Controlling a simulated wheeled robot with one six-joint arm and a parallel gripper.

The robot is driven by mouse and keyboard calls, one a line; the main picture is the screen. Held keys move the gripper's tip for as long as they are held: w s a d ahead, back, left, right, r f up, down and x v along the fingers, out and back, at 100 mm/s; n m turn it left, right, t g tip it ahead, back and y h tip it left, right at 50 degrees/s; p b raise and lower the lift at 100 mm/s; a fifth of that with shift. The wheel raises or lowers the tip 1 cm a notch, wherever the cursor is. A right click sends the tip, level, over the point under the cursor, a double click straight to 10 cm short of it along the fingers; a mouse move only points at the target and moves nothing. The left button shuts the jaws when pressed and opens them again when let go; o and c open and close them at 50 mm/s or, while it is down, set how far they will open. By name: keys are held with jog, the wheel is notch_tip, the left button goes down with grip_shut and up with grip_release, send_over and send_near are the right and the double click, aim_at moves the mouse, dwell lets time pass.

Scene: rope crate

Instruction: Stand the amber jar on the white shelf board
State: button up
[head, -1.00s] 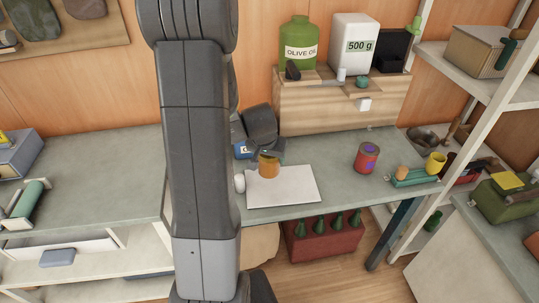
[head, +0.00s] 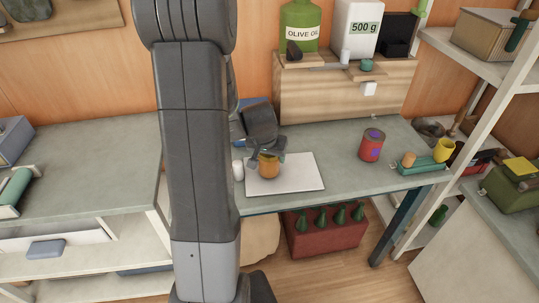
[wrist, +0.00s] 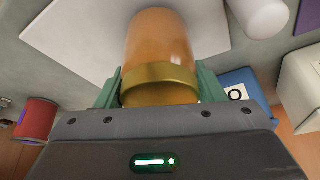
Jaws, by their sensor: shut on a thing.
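The amber jar (head: 269,168) has a gold lid and is held in my gripper (head: 268,155), low over the white shelf board (head: 305,176) in the head view. In the wrist view the jar (wrist: 160,42) lies between the green fingers (wrist: 160,88), which close on it around the gold lid. Its far end points towards the white board (wrist: 75,30). I cannot tell whether its base touches the board. The arm hides part of the jar's surroundings in the head view.
A white cylinder (head: 238,170) stands close by the board's left edge. A blue box (wrist: 238,93) is near the gripper. The board's right part is clear.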

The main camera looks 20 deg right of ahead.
jog(key=shift+f+b, duration=0.45)
jog(key=shift+b, duration=0.05)
dwell(0.6)
jog(key=o, duration=1.3)
jog(key=p+v, duration=0.1)
jog(key=v, duration=1.2)
jog(key=shift+s+a+r, duration=0.15)
jog(key=shift+r, duration=0.15)
